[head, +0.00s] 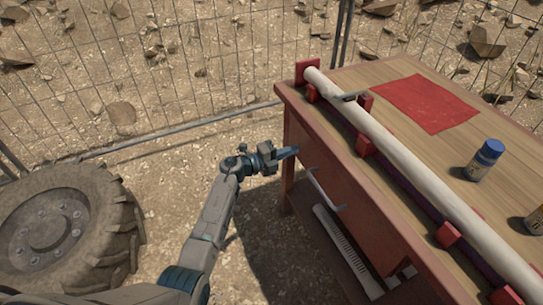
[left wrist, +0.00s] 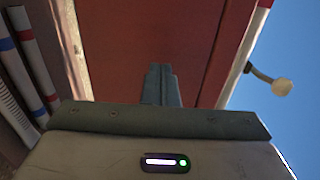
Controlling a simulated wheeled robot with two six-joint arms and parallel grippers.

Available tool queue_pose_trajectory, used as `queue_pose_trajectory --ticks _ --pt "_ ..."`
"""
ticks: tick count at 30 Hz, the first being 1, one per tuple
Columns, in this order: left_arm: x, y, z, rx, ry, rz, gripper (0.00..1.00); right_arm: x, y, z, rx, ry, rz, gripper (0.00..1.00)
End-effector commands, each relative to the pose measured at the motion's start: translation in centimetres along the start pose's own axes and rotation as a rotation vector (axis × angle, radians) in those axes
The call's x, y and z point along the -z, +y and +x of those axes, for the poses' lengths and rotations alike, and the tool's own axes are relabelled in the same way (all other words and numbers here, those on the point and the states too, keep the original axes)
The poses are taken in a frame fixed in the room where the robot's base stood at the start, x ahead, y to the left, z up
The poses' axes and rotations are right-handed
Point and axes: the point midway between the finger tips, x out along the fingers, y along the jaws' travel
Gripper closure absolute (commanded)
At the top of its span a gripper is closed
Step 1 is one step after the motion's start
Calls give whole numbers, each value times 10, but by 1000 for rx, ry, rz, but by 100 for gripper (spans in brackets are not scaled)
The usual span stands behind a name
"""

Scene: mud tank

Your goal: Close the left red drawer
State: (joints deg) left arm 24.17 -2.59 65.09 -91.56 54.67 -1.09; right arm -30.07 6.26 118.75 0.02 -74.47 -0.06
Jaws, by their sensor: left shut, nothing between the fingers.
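The left red drawer (head: 318,160) is in the front of the wooden-topped workbench, with a pale metal handle (head: 325,190) on it. From above I cannot tell how far out the drawer stands. My left gripper (head: 292,152) is shut and empty, at the left end of the bench front, its tip pointing at the red face. In the left wrist view the shut fingers (left wrist: 161,72) stand before a red surface (left wrist: 125,45). Whether they touch it I cannot tell. My right gripper is not in view.
On the bench top (head: 385,75) lie a long pale pipe (head: 400,160) in red holders, a red cloth (head: 425,102) and a blue-capped bottle (head: 484,160). A big tyre (head: 60,235) is at left, a wire fence (head: 190,60) behind. Banded pipes (left wrist: 30,55) show in the left wrist view.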

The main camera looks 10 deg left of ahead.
Motion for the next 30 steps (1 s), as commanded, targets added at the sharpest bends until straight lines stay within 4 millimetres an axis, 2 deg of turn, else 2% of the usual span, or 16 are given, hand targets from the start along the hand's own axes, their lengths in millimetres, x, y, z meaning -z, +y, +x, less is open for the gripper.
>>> queue_pose_trajectory --ticks 1,6,12,18,26,29,30 --pt "-6 -1 -11 -4 -3 2 100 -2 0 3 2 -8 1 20" --pt "-4 2 -54 -5 -3 3 100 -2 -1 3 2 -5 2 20" --pt "-4 2 -91 -5 -2 2 100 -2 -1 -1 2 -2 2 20" --pt "-4 2 -106 -4 -1 2 100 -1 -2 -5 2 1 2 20" --pt "-4 6 -112 12 -33 -37 100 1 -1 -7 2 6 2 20" --pt "-8 25 -125 54 -142 -161 100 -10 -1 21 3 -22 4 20" --pt "-10 39 -135 74 -213 -237 100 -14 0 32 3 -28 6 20"
